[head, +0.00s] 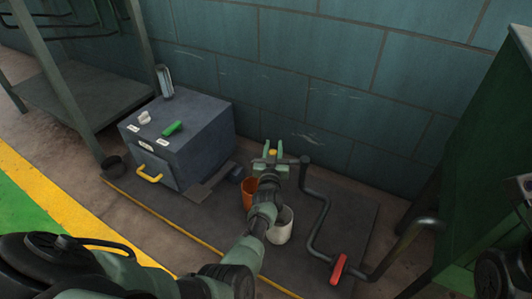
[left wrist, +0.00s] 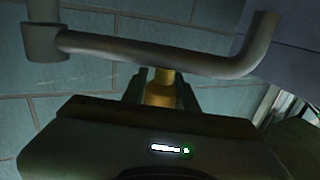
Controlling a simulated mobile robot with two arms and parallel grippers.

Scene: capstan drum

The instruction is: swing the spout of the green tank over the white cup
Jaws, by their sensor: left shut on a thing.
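The green tank (head: 490,150) stands at the right. Its grey pipe (head: 318,222) rises to a swivel collar (head: 305,160), and the spout (head: 290,161) points left from there. In the left wrist view the spout (left wrist: 150,52) crosses the top and bends at its right end. My left gripper (head: 272,160) is shut on a brass-yellow knob (left wrist: 160,90) at the spout's middle. The white cup (head: 281,228) stands in front of the spout, partly hidden by my left arm. The spout's tip lies near the orange cup (head: 248,193); the exact overlap is hidden. My right gripper is not in view.
A red valve handle (head: 338,268) sits low on the pipe. A grey box (head: 190,140) with a green switch (head: 173,128) and yellow handle (head: 149,175) stands left. A dark mat (head: 345,205) lies under the cups. A tiled wall (head: 310,75) is behind.

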